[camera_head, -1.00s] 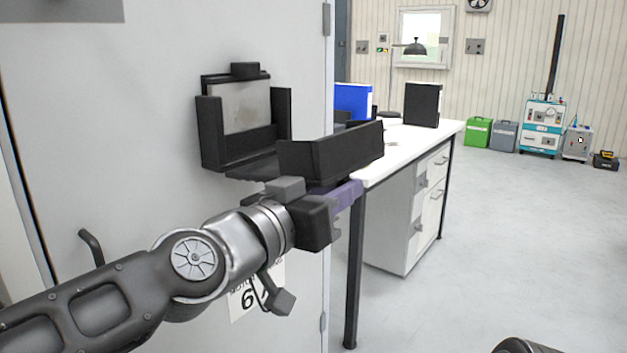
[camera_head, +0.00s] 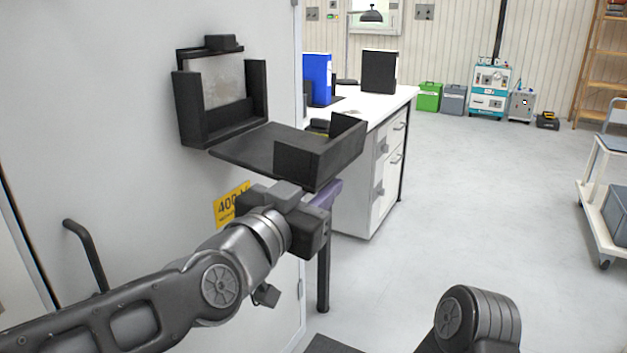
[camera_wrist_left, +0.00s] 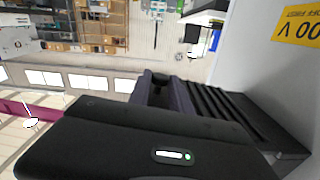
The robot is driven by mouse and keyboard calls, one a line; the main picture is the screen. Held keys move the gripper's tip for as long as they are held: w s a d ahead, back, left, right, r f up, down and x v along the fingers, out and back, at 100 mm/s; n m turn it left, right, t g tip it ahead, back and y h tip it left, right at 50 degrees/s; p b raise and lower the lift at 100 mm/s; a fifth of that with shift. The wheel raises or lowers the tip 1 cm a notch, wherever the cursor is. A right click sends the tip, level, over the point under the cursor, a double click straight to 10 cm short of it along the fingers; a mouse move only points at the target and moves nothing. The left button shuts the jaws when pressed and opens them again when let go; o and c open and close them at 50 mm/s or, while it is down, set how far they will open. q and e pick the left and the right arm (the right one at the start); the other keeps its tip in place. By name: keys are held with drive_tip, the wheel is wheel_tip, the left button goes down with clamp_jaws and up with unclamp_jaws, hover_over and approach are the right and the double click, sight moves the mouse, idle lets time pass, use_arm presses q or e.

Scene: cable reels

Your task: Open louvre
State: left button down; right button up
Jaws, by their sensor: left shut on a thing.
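The louvre (camera_head: 265,150) is a black unit on the pale grey upright panel. Its back frame (camera_head: 187,105) stands against the panel around a grey plate, and a black flap with raised sides reaches outward, tilted slightly down. Black slats (camera_wrist_left: 222,105) show to the right of my fingers in the left wrist view. My left gripper (camera_head: 326,197) is just below the flap's outer end, shut on part of the louvre; its purple-dark fingers (camera_wrist_left: 165,96) hide the exact contact. My right gripper is out of view.
A yellow warning label (camera_head: 230,204) and a black bent handle (camera_head: 82,250) are on the panel. A white desk (camera_head: 375,118) with binders stands behind the louvre. Open floor (camera_head: 470,190) lies to the right; a cart (camera_head: 597,215) is at the right edge.

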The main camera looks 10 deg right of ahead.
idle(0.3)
use_arm(q)
drive_tip(key=c, duration=1.2)
unclamp_jaws()
drive_tip(key=b+v, duration=0.1)
drive_tip(key=v, duration=0.6)
drive_tip(key=shift+s+a, duration=0.2)
drive_tip(key=shift+s, duration=0.1)
